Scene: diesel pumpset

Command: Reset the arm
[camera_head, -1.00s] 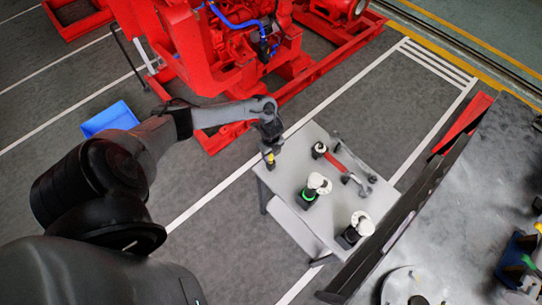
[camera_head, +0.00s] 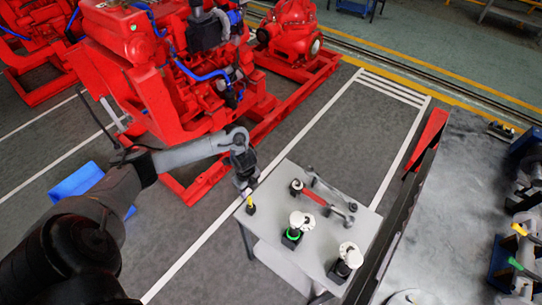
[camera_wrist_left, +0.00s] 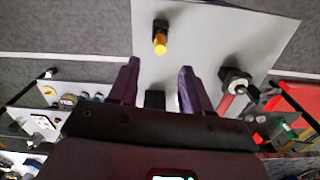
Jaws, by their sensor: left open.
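My left arm comes in from the left in the head view, and its gripper (camera_head: 246,187) is over the back left corner of the small grey table (camera_head: 268,228). A small black and yellow part (camera_head: 250,206) stands on the table near the gripper. The same yellow-tipped part (camera_wrist_left: 160,40) shows beyond the fingertips in the wrist view, apart from them. My right gripper is in no view.
The table also carries a red-handled tool (camera_head: 314,196), a grey wrench-like tool (camera_head: 330,190), a white part with a green ring (camera_head: 293,236) and another white part (camera_head: 345,262). A red engine (camera_head: 165,75) stands behind. A dark bench (camera_head: 450,200) is at right.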

